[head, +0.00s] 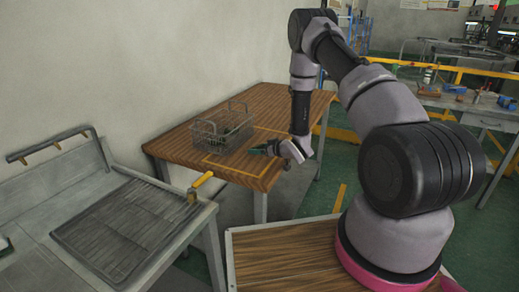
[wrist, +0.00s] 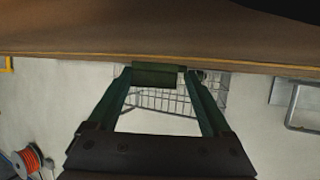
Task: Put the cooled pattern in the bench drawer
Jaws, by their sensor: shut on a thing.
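My gripper (head: 262,149) is low over the front right part of the wooden table in the head view, its fingers pointing left. In the wrist view my gripper (wrist: 158,76) is shut on a small dark green block, which I take to be the pattern (wrist: 158,79). The block spans the gap between the two green fingertips. In the head view the block cannot be told apart from the fingers. I cannot make out an open drawer in either view.
A wire basket (head: 222,128) stands on the wooden table (head: 180,150), left of my gripper; it also shows in the wrist view (wrist: 160,100). A cluttered workbench (head: 490,115) stands at back right.

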